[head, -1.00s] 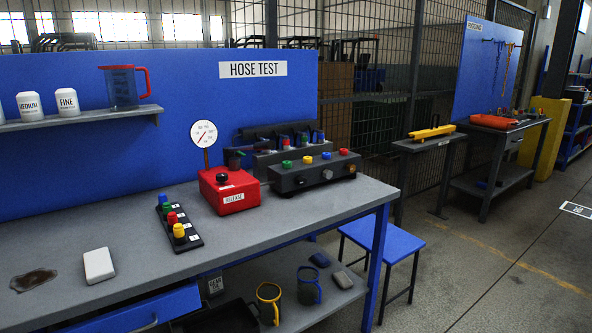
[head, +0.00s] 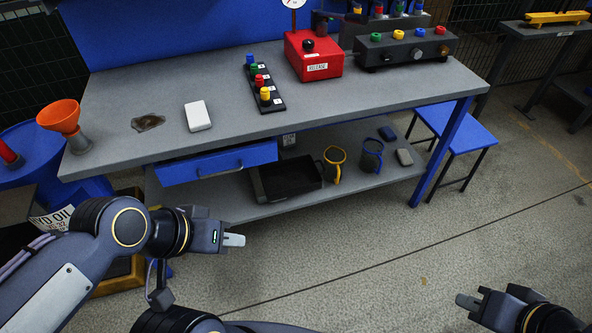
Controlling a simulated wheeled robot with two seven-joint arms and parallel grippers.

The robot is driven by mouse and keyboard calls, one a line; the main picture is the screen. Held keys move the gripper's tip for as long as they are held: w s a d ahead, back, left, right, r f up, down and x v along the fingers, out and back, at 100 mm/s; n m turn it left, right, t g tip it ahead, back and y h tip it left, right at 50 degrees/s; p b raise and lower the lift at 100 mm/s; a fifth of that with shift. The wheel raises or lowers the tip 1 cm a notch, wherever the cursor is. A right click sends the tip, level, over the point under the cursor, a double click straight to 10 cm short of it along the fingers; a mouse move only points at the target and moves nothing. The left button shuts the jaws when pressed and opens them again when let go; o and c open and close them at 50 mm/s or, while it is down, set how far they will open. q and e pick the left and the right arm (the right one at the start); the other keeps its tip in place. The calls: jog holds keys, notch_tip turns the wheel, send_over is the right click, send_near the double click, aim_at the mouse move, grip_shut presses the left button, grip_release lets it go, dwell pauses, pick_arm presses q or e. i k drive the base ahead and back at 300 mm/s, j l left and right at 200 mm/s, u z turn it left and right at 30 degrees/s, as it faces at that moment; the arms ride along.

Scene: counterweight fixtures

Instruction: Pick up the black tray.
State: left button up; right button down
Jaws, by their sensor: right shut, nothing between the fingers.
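The black tray (head: 288,181) is a shallow, empty-looking tray on the lower shelf of the workbench, below and just right of the blue drawer. My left gripper (head: 236,240) is in front of the bench, left of and nearer than the tray, pointing right and apart from it. Its fingers overlap from this angle, so their gap is unclear. My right gripper (head: 462,302) is at the lower right over the floor, far from the tray, shut and empty.
The blue drawer (head: 218,164) and benchtop (head: 330,103) overhang the shelf. A blue stool (head: 456,125) stands right of the bench. The floor in front is clear.

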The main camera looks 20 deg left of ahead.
aim_at(285, 179)
jog(key=i+l+u, duration=0.25)
jog(key=l, duration=0.4)
jog(key=i+l+u, duration=0.25)
jog(key=l, duration=0.45)
jog(key=i+l+u, duration=0.15)
jog(key=l, duration=0.25)
jog(key=i+l, duration=0.15)
jog(key=i, duration=0.4)
